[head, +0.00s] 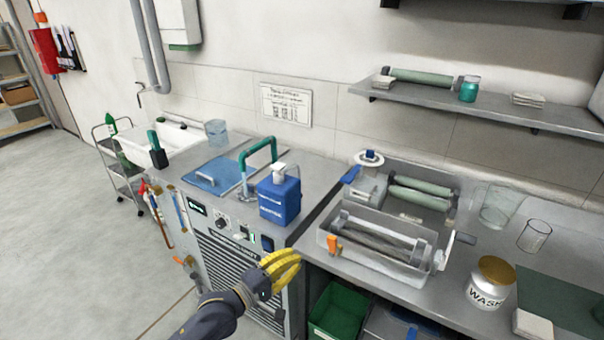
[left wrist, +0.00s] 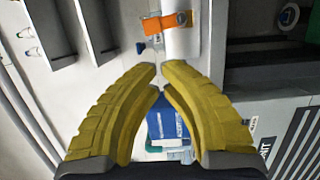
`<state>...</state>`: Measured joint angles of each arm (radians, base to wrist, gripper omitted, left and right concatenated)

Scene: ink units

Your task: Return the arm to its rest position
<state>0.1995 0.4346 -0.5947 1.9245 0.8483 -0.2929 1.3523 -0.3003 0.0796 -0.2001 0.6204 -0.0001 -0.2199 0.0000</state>
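My left gripper (head: 296,258), with curved yellow fingers, is in the air in front of the bench, near the gap between the machine cabinet and the right-hand bench. In the left wrist view its fingertips (left wrist: 159,70) come almost together, with only a sliver between them and nothing held. The blue jug (left wrist: 168,120) shows behind the fingers in that view, apart from them. My dark left forearm (head: 210,318) enters from the bottom of the head view. My right gripper is not in view.
The blue jug (head: 279,196) stands on the cabinet top behind my gripper. A clear tray with rollers (head: 324,238) and a WASH tin (head: 486,292) are on the right bench. A green crate (head: 338,312) is below. Open floor (head: 70,240) lies left.

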